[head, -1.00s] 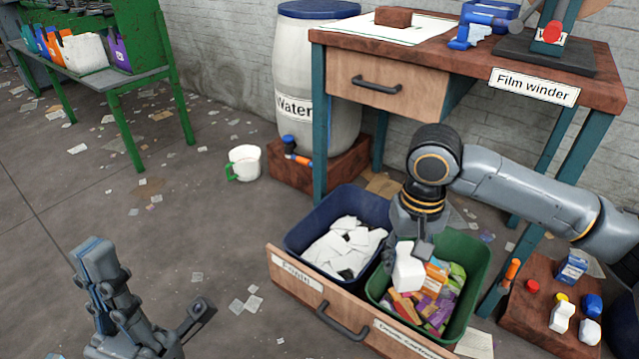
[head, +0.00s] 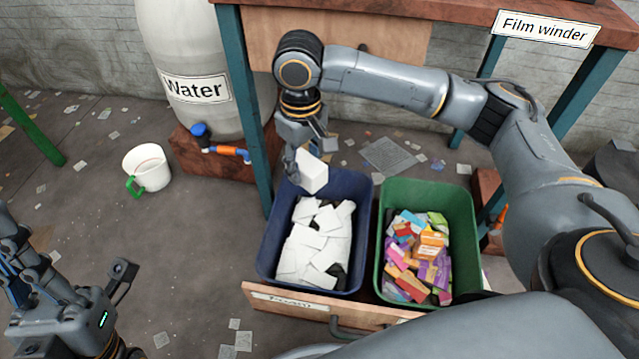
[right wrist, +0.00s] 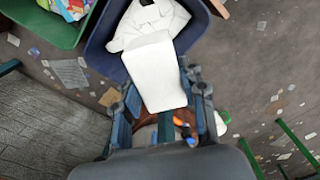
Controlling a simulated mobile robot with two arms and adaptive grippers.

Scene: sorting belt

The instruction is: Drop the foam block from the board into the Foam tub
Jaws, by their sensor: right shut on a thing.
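The white foam block (head: 312,175) is held by my right gripper (head: 303,158) over the far end of the dark blue tub (head: 268,232). In the right wrist view the block (right wrist: 158,70) sits between the fingers (right wrist: 165,98), with the tub beyond it. The blue tub contains white foam pieces (head: 312,245). It stands in the drawer behind a front label (head: 290,303) that appears to read Foam. My left gripper (head: 75,275) is open and empty at the lower left, away from the tubs. The board is not in view.
A green tub (head: 382,270) of coloured cartons stands right of the blue tub. The desk leg (head: 252,150) and Water barrel (head: 205,115) are close behind on the left. A white mug (head: 150,170) stands on the floor, which is otherwise mostly clear with paper scraps.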

